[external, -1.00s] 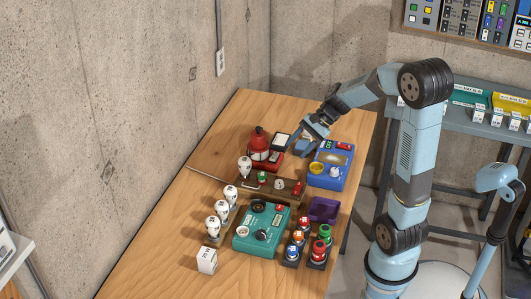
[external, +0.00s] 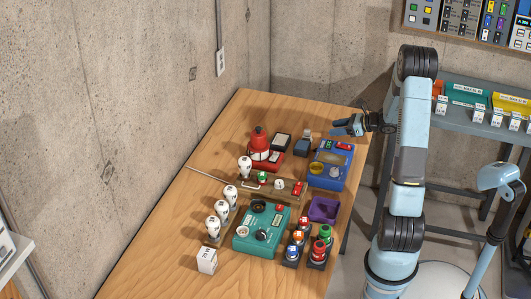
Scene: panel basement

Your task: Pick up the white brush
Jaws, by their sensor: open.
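I cannot clearly make out a white brush in the external view. The white things on the wooden table (external: 150,250) are several bulb-shaped pieces, such as one at the front (external: 213,224), and a small white box (external: 207,261). My gripper (external: 335,127) is open and empty, with its fingers pointing left. It appears beyond the blue device (external: 331,168), near the table's far right corner and apart from the things there. Its height above the table is hard to tell.
A red device (external: 263,155), a dark blue-grey piece (external: 303,144), a brown board (external: 275,187), a teal device (external: 262,230), a purple tray (external: 323,210) and several coloured buttons (external: 319,250) crowd the table's middle and right. The wall stands close along the left. The front left is clear.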

